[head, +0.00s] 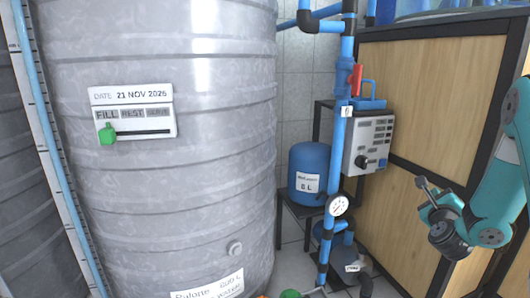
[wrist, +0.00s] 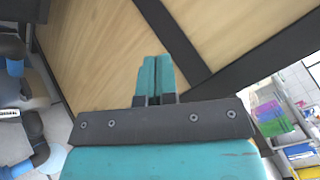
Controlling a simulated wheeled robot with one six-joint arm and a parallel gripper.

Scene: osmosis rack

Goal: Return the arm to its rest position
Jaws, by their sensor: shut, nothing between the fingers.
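My gripper (head: 422,183) is at the right of the head view, at the end of my teal arm, in front of the wooden panel (head: 405,90). In the wrist view its two teal fingers (wrist: 156,64) are together, with nothing between them. They point toward the wooden panel (wrist: 95,50) and its black frame bar (wrist: 172,40). I cannot tell the exact gap to the panel. No object is held.
A large grey tank (head: 160,210) fills the left. Blue pipes (head: 336,150) with a gauge (head: 338,206) run upright beside it. A control box (head: 370,145) and a blue vessel (head: 311,172) stand left of my gripper. Colored bins (wrist: 270,117) show right in the wrist view.

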